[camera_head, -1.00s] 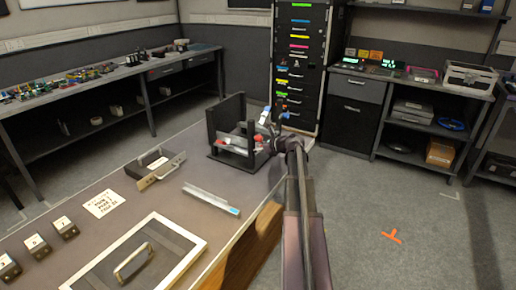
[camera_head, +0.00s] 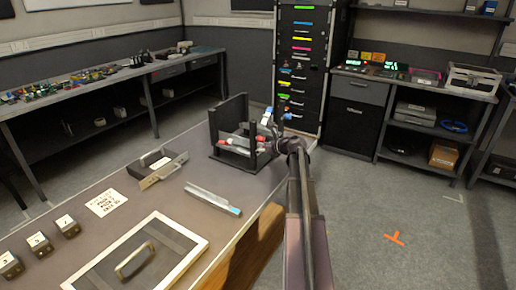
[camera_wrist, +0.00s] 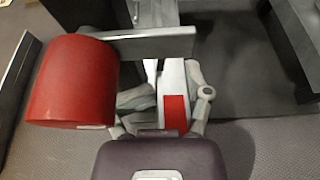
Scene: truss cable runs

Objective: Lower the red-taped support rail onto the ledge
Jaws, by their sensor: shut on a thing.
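The red-taped support rail (camera_wrist: 175,85) is a pale grey bar between the fingers of my gripper (camera_wrist: 165,100) in the wrist view, with a red patch on its near end. My gripper is shut on it. In the head view my gripper (camera_head: 266,140) is at the open right side of a black stand (camera_head: 228,118) on the table. The rail is small and partly hidden there. A grey plate (camera_wrist: 150,43) crosses in front of the fingers in the wrist view. I cannot tell whether the rail touches the ledge.
A large red cylinder (camera_wrist: 70,82) is close to the left of my fingers. A blue-ended rail (camera_head: 212,198) lies on the table (camera_head: 130,204). An open tray (camera_head: 160,167) and a handled panel (camera_head: 140,258) are also there. A tall drawer cabinet (camera_head: 300,70) stands behind.

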